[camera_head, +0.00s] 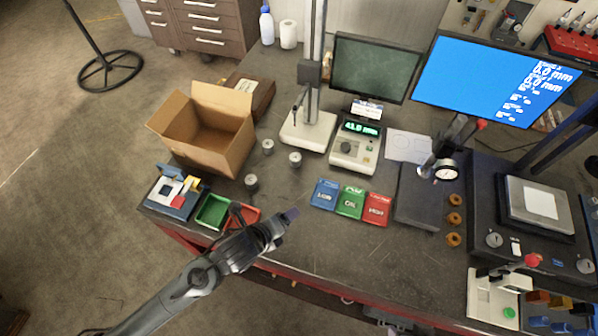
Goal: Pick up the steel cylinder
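Three small grey steel cylinders stand apart on the dark workbench (330,235): a back one (268,146), a right one (295,159) and a front one (251,182). I cannot tell which one the task means. My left arm reaches in from the lower left, and its gripper (288,215) is over the bench, in front and to the right of the front cylinder. It is apart from all three. Its fingers are too small and dark to tell whether they are open. My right gripper is not in view.
An open cardboard box (205,130) stands left of the cylinders. Green (212,211) and red (243,215) trays lie in front, the red one partly behind my arm. A height gauge (308,130) and a display unit (355,148) stand behind.

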